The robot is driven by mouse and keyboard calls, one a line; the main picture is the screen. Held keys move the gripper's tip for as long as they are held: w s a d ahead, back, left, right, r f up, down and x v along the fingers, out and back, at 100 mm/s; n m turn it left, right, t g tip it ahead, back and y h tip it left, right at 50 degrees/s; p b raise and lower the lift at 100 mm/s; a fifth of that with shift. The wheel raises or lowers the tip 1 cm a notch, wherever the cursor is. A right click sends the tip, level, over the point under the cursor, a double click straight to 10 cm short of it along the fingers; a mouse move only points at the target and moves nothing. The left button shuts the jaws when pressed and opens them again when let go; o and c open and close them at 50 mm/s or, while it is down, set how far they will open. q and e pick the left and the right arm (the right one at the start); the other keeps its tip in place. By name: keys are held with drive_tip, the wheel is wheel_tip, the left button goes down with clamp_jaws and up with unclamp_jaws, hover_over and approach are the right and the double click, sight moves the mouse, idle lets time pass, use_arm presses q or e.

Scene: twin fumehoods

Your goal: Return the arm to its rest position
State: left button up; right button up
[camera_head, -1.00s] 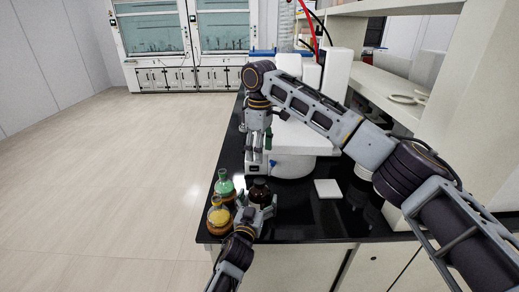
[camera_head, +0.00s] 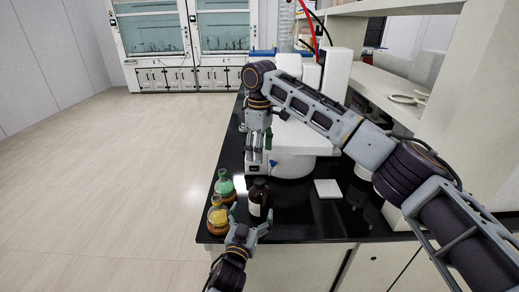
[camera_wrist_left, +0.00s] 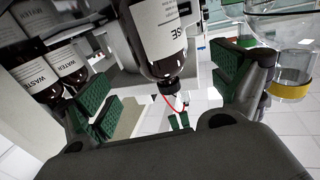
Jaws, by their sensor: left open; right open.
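My left gripper (camera_head: 251,222) is open at the front edge of the black bench; its green-padded fingers also show in the left wrist view (camera_wrist_left: 166,92). A dark brown bottle with a white label (camera_head: 258,198) stands upright just beyond its fingertips. In the left wrist view this bottle (camera_wrist_left: 158,35) appears inverted, between and beyond the fingers, with nothing gripped. My right gripper (camera_head: 257,148) hangs open and empty over the bench, beside the white equipment. Its arm reaches in from the right.
Two flasks, one with a green band (camera_head: 224,186) and one with a yellow band (camera_head: 217,215), stand left of the bottle near the bench edge. A white square pad (camera_head: 328,188) lies to the right. Labelled brown bottles (camera_wrist_left: 35,80) show in the left wrist view. Open floor lies left.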

use_arm(q)
drive_tip(key=shift+r, duration=0.1)
idle(0.3)
wheel_tip(320, 180, up, 9)
drive_tip(key=p, duration=0.9)
drive_tip(key=shift+r+p, duration=0.45)
drive_tip(key=shift+p, duration=0.1)
